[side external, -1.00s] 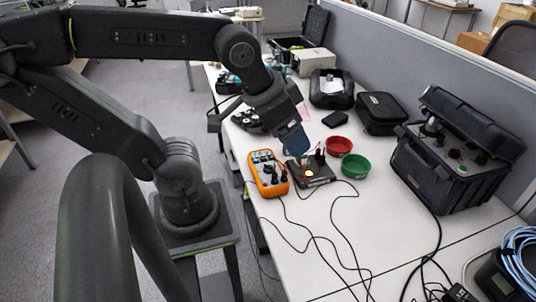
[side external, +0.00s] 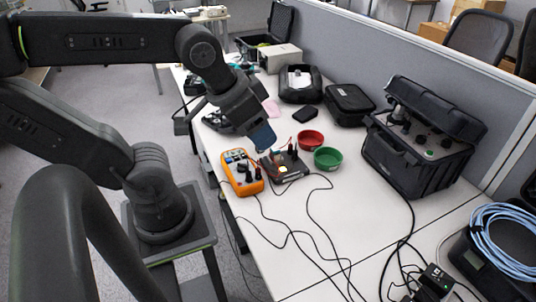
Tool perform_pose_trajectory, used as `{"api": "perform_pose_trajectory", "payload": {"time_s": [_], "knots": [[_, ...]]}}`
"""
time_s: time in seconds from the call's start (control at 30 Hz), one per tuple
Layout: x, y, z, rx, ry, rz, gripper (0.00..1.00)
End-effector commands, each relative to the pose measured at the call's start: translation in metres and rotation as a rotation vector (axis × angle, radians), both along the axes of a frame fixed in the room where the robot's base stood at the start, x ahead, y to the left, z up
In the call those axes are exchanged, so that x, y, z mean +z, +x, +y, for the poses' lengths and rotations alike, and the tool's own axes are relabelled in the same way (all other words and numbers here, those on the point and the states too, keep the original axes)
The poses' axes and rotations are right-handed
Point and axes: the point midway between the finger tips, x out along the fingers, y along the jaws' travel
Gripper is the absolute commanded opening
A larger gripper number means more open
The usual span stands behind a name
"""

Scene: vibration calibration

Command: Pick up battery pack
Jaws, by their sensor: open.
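My gripper (side external: 263,138) points down over the table, above and just behind the orange multimeter and the small black circuit board. Its blue-grey end is seen from the side, the gap between the fingers is hard to make out, and nothing held shows. A small flat black block (side external: 306,115) lies on the table to the right of my gripper, apart from it. It may be the battery pack, but I cannot tell for sure.
The orange multimeter (side external: 242,172) and wired circuit board (side external: 285,166) are close below my gripper. Red (side external: 310,140) and green (side external: 328,158) bowls stand to the right. A black case (side external: 349,104) and large open instrument case (side external: 420,140) line the partition. Cables cross the front.

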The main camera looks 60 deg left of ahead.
Motion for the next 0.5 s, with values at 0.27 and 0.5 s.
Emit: {"api": "perform_pose_trajectory", "payload": {"time_s": [0.27,0.5], "knots": [[-0.004,0.041,0.025,0.231,-0.049,0.067,0.60],[-0.033,0.111,0.088,0.665,-0.134,0.158,0.60]]}}
